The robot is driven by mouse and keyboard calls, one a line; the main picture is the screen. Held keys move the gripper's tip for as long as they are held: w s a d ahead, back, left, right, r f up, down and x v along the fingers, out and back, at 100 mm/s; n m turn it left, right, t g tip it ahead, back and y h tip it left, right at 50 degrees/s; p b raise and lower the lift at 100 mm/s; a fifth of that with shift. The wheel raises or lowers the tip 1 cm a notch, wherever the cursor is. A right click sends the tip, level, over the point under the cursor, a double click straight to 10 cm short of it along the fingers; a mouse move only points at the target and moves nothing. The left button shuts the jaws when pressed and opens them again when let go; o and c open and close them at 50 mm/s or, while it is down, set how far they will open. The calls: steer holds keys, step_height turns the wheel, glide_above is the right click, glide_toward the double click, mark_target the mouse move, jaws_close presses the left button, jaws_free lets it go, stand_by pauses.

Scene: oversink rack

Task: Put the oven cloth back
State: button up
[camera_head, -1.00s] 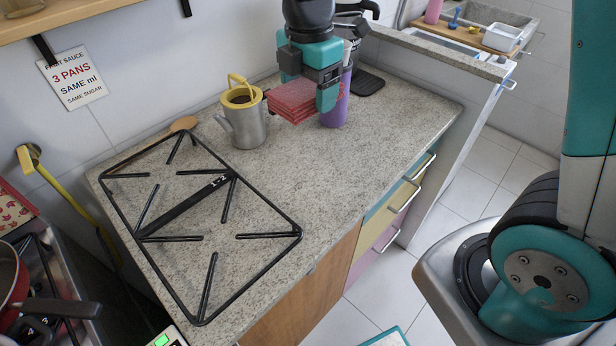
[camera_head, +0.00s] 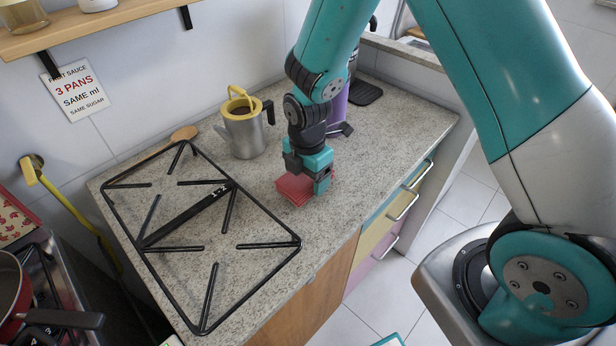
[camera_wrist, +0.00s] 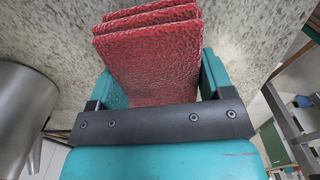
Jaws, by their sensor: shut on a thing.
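The oven cloth (camera_head: 294,188) is a folded red textured pad in layers. My gripper (camera_head: 312,186) is shut on it, low over the speckled worktop, to the right of the black pan grid. The cloth also shows in the wrist view (camera_wrist: 152,60), between the two teal fingers with its layers extending past them. I cannot tell whether the cloth touches the worktop.
A grey watering-can-like pot (camera_head: 243,132) with a yellow rim stands behind the cloth. A black pan grid (camera_head: 205,247) lies on the worktop (camera_head: 262,220). A purple container (camera_head: 337,103) is partly hidden behind my arm. A wooden spoon (camera_head: 183,133) lies near the wall.

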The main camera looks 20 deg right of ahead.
steer(key=shift+f, duration=0.65)
steer(key=shift+f, duration=0.1)
steer(key=o, duration=0.9)
step_height(320, 180, up, 12)
steer(key=b, duration=0.2)
steer(key=s+a+r+m+y, duration=0.1)
steer(key=s+r+m, duration=0.3)
steer(key=s+m, duration=0.1)
steer(key=s+a+r+m+y, duration=0.1)
steer(key=s+r+m, duration=0.3)
steer(key=s, duration=0.4)
steer(key=s+a+r+m+y, duration=0.2)
steer(key=s+r+m, duration=0.3)
steer(key=s+m, duration=0.1)
steer(key=shift+s+a, duration=0.35)
steer(key=shift+s, duration=0.25)
